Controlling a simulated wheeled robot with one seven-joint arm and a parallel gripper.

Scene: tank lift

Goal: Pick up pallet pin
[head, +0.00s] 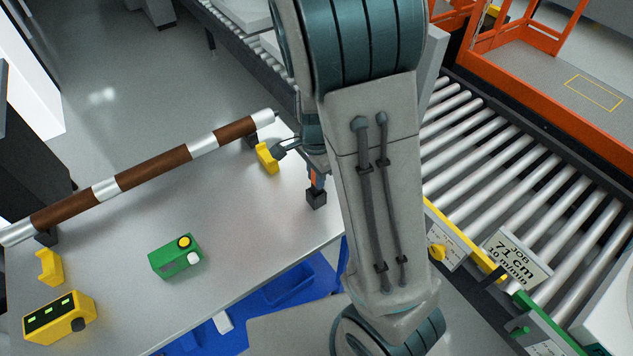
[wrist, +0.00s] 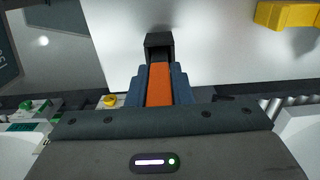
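The pallet pin (wrist: 159,86) appears as an orange bar between the blue-grey fingers of my gripper (wrist: 160,80) in the wrist view. The fingers lie against both its sides with no gap that I can see. A black block (wrist: 159,46) sits just past the fingertips at the pin's far end. In the head view my gripper (head: 315,180) points down at the table's right end, with a bit of orange between its fingers and the black block (head: 316,198) below. I cannot tell whether the block rests on the table. My arm hides part of this area.
The grey table (head: 220,215) carries a brown-and-silver roller (head: 155,168) on black supports, yellow brackets (head: 267,158), a green box (head: 175,256) and a yellow device (head: 60,318). A roller conveyor (head: 510,170) runs along the right. A blue bin (head: 290,290) stands below the table's front edge.

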